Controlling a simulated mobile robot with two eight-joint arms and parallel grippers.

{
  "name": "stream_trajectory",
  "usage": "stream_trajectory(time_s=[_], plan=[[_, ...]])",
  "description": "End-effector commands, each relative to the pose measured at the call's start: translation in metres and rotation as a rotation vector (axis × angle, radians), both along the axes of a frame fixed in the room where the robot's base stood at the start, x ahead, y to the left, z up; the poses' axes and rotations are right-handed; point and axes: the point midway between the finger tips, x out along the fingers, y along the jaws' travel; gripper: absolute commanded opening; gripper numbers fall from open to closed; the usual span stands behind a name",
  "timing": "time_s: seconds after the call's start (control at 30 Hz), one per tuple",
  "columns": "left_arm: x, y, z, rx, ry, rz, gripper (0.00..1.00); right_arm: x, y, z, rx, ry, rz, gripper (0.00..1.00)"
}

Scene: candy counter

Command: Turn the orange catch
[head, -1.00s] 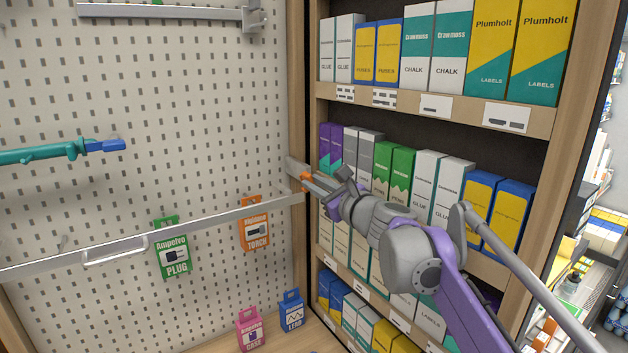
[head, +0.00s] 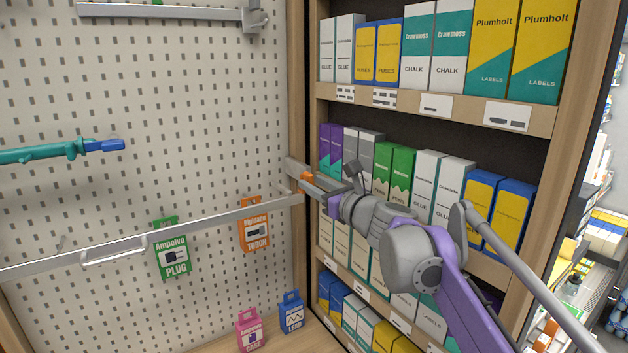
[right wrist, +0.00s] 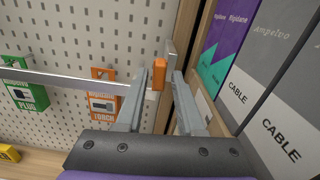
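The orange catch (head: 306,176) is a small block at the right end of a long grey bar (head: 215,219), by the wooden post. In the right wrist view the orange catch (right wrist: 158,75) stands upright between my right gripper's (right wrist: 161,78) two fingers. The left finger is close to the catch or touching it; a small gap shows toward the right finger. The fingers are apart. In the head view my right gripper (head: 320,188) reaches in from the right, its fingertips at the catch and partly hidden by the wrist. My left gripper is not in view.
A pegboard (head: 60,100) stands behind the bar, with a green plug pack (head: 172,252) and an orange torch pack (head: 254,228). A teal bar with a blue end (head: 50,152) is at left. Shelves of boxes (head: 455,190) stand close on the right.

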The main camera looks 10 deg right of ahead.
Motion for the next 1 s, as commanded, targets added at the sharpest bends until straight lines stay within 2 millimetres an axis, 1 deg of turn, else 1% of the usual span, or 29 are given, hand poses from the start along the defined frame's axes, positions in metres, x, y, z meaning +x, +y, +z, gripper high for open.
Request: stream_trajectory(time_s=[0.17, 0.63, 0.77, 1.0], plan=[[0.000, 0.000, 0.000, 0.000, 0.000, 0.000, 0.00, -0.008, -0.003, 0.000, -0.001, 0.000, -0.001, 0.37], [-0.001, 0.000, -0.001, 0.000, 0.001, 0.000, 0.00, -0.043, -0.016, 0.000, -0.001, 0.001, -0.001, 0.37], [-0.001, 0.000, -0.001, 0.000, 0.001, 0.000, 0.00, -0.047, -0.017, 0.000, -0.001, 0.000, 0.000, 0.37], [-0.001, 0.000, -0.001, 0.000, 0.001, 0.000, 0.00, -0.047, -0.017, 0.000, -0.001, 0.000, 0.000, 0.37]])
